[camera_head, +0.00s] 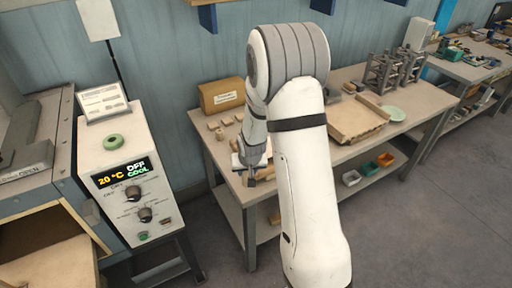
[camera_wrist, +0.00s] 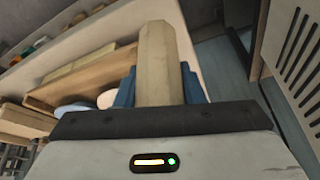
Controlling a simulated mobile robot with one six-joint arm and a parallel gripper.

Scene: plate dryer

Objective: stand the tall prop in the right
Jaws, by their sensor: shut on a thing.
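My gripper (camera_wrist: 160,90) is shut on a tall, pale tan prop with flat facets (camera_wrist: 160,50). The prop stands up between the two blue fingers in the wrist view, and its lower end is hidden by the gripper body. In the head view my gripper (camera_head: 252,165) is over the left end of the workbench (camera_head: 290,155), near its front edge. The held prop is mostly hidden there by my arm. Several small pale pieces (camera_head: 219,131) lie on the bench just behind and left of my gripper.
A cardboard box (camera_head: 222,95) stands at the bench's back left. A wooden tray (camera_head: 357,120), a pale green plate (camera_head: 393,113) and metal racks (camera_head: 395,70) are farther right. Coloured bins (camera_head: 368,168) sit below.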

